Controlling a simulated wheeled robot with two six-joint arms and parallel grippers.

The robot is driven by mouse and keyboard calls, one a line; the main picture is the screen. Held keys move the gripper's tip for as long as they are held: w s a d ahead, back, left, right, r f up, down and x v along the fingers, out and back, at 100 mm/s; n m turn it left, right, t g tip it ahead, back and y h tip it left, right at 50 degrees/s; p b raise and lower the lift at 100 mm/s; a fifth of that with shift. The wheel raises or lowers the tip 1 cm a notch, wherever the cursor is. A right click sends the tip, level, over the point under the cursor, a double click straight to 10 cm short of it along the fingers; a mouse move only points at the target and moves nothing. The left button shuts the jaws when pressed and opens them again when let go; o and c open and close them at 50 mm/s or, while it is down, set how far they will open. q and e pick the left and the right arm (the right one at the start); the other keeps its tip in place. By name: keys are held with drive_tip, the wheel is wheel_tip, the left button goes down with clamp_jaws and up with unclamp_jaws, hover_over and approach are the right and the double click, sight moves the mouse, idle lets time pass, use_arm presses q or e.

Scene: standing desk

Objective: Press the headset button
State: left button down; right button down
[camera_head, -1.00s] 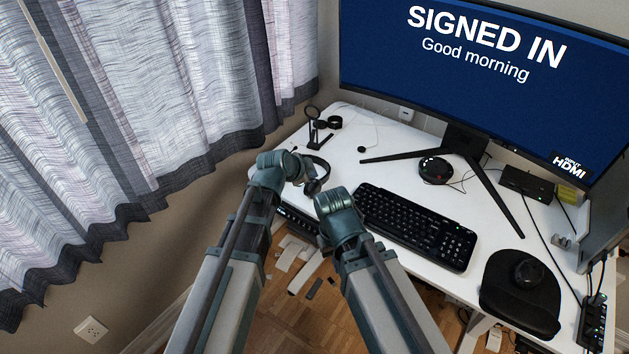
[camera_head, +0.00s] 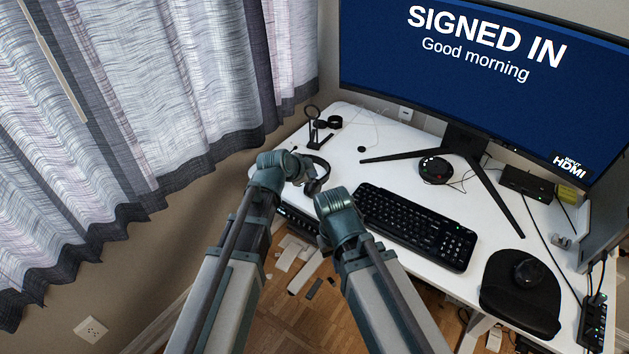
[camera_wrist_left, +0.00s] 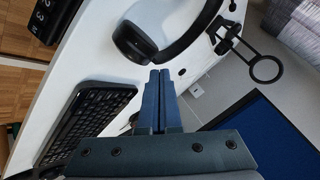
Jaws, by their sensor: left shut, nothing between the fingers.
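A black headset (camera_head: 318,176) lies on the left end of the white desk, partly hidden behind my left gripper (camera_head: 302,172). In the left wrist view the headset's earcup (camera_wrist_left: 135,41) and curved headband (camera_wrist_left: 190,38) lie just beyond my left gripper (camera_wrist_left: 159,78). Its two blue fingers are together with nothing between them. I cannot tell whether the fingertips touch the headset. No button on the headset can be made out. My right arm's end (camera_head: 340,208) is in front of the keyboard's left end; its fingers are hidden.
A black keyboard (camera_head: 415,227) lies right of the headset. A headphone stand (camera_head: 318,132) stands behind it. A round black puck (camera_head: 434,169) sits by the monitor stand. The monitor (camera_head: 480,70) reads "SIGNED IN". A mouse (camera_head: 528,272) rests on a mat at the right.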

use_arm(q)
drive_tip(key=shift+f+b, duration=0.3)
drive_tip(key=shift+f, duration=0.1)
drive_tip(key=shift+f, duration=0.2)
idle(0.4)
drive_tip(key=shift+r+p, duration=0.5)
drive_tip(key=shift+r, duration=0.2)
wheel_tip(320, 180, up, 6)
drive_tip(key=p, duration=0.6)
idle(0.4)
